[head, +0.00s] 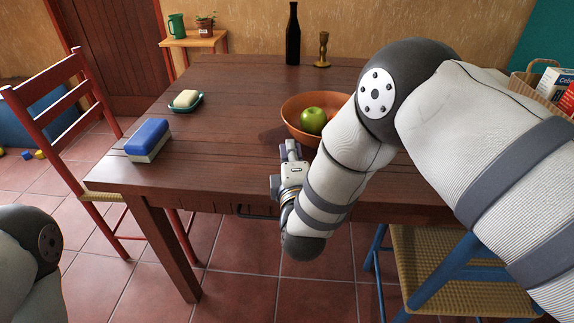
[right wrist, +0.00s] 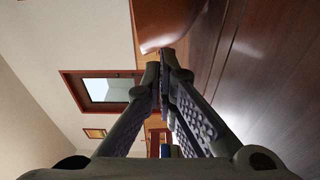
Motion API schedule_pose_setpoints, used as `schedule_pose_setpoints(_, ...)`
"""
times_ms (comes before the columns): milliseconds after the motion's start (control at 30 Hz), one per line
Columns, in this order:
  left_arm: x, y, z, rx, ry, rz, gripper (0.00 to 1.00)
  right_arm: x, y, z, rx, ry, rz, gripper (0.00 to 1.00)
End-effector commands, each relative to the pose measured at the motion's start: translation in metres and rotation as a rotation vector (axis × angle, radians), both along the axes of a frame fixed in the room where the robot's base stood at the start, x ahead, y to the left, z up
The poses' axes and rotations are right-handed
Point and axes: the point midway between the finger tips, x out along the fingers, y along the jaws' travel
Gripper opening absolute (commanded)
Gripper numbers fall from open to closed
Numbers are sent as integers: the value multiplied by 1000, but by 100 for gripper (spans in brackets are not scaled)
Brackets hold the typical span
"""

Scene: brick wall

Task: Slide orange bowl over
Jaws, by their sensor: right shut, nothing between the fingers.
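The orange bowl (head: 291,119) stands upright on the wooden table (head: 225,110), with a green apple (head: 313,121) inside. My right forearm hides part of its right side. My right gripper (head: 291,150) is shut and empty, low over the tabletop at the near left side of the bowl. In the right wrist view the closed fingers (right wrist: 163,68) point toward the bowl (right wrist: 165,22), whose side is just past the tips. I cannot tell whether they touch. My left gripper is out of view.
A blue and white sponge (head: 148,139) and a soap dish (head: 186,101) are on the left of the table. A dark bottle (head: 293,38) and a candlestick (head: 323,52) stand at the back. The table's middle is clear. A red chair (head: 75,120) stands at left.

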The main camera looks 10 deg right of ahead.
Motion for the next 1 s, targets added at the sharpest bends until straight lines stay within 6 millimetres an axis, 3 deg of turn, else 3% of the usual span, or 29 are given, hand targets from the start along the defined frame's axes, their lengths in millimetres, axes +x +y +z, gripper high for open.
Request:
schedule_pose_setpoints(200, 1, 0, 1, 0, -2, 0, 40, 14, -17, 2, 1, -3, 1, 0)
schedule_pose_setpoints(633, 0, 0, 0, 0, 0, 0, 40, 18, -23, 2, 1, -3, 0, 0)
schedule_pose_setpoints(767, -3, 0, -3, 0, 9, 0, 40, 35, -45, 0, -2, -4, 0, 0)
schedule_pose_setpoints(1000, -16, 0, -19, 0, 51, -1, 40, 80, -102, -5, -1, 0, -1, 0)
